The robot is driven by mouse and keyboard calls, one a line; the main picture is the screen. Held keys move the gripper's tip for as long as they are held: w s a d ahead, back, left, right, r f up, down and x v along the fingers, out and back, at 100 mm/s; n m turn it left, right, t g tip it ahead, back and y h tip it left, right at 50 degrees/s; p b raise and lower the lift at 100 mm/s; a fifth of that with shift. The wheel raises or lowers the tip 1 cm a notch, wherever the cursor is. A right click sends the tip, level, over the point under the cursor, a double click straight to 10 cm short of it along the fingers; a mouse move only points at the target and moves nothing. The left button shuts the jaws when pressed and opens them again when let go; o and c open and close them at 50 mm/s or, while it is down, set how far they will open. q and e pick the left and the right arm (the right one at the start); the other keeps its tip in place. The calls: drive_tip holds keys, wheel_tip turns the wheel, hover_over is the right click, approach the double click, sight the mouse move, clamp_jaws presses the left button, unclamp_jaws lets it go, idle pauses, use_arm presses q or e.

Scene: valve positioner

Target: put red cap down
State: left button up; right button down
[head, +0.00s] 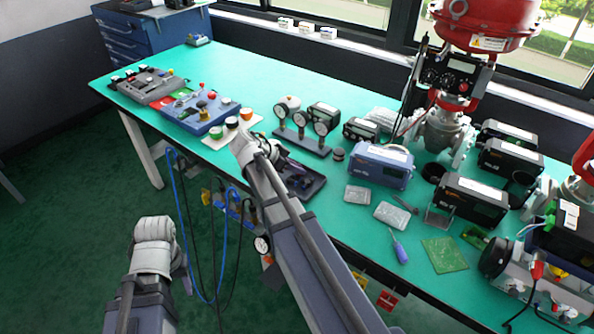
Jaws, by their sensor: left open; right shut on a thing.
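My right gripper (241,143) is at the end of the arm that reaches over the bench's front edge, just in front of the white tray (215,143). Its wrist hides its fingers and the thing it is shut on; I take that to be the red cap, which I cannot make out there.
A blue box with knobs (199,112) and a grey box (147,84) stand left of the tray. A gauge stand (302,138) and a dark tray (305,184) lie to the right. Blue and black hoses (185,215) hang below the bench edge. Green bench top (245,75) is clear behind.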

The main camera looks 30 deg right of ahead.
drive_tip(key=shift+f, duration=0.15)
drive_tip(key=c, duration=1.1)
unclamp_jaws()
drive_tip(key=shift+r, duration=0.35)
drive_tip(key=p+v, duration=0.8)
drive_tip(key=v, duration=0.4)
